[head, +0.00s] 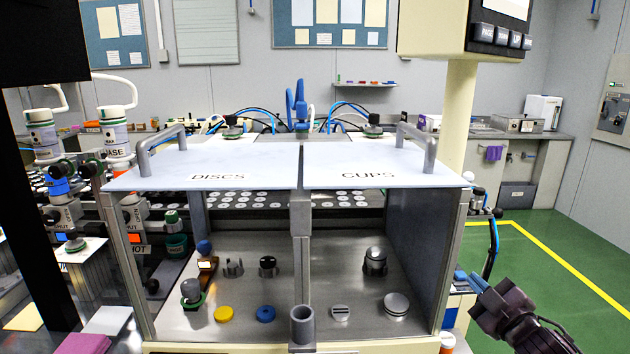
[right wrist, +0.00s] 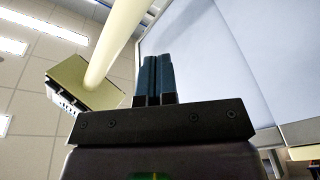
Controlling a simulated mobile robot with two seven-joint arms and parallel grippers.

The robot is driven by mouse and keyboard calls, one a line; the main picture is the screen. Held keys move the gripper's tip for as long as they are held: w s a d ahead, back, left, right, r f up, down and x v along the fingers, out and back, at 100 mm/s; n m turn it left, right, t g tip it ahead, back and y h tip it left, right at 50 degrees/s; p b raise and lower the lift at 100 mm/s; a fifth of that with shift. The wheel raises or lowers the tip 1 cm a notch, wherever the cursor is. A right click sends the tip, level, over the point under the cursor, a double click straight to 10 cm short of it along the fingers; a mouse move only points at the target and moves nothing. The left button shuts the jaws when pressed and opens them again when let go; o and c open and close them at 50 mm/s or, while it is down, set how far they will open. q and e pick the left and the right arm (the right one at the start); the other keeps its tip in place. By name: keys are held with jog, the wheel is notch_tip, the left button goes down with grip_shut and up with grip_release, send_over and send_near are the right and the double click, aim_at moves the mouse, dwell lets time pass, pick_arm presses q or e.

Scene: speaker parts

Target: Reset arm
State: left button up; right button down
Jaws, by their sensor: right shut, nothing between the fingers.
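My right gripper (head: 470,281) is at the lower right in the head view, beside the right side of the workstation and apart from its lids. Its blue fingers (right wrist: 154,78) show pressed together in the right wrist view, with nothing between them. The right wrist view looks up toward the ceiling. My left gripper does not show in the head view.
A workstation has two closed lids, marked DISCS (head: 218,165) and CUPS (head: 367,165), with grey handles. Small parts, a yellow disc (head: 223,314) and a blue disc (head: 265,313) among them, sit on its metal floor. A cream post (head: 458,110) rises behind its right side. Green floor (head: 560,245) lies open at right.

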jog(key=s+a+f+m+g+h, duration=0.2)
jog(key=s+f+m, duration=0.3)
jog(key=s+f, duration=0.9)
jog(key=s+a+f+m+g+h, duration=0.2)
jog(key=s+f+m+g, duration=0.3)
jog(key=s+f, duration=0.8)
jog(key=s, duration=0.5)
jog(key=shift+a+f+m, duration=0.15)
jog(key=shift+f+m, duration=0.2)
jog(key=shift+m, duration=0.05)
jog(key=shift+s, duration=0.1)
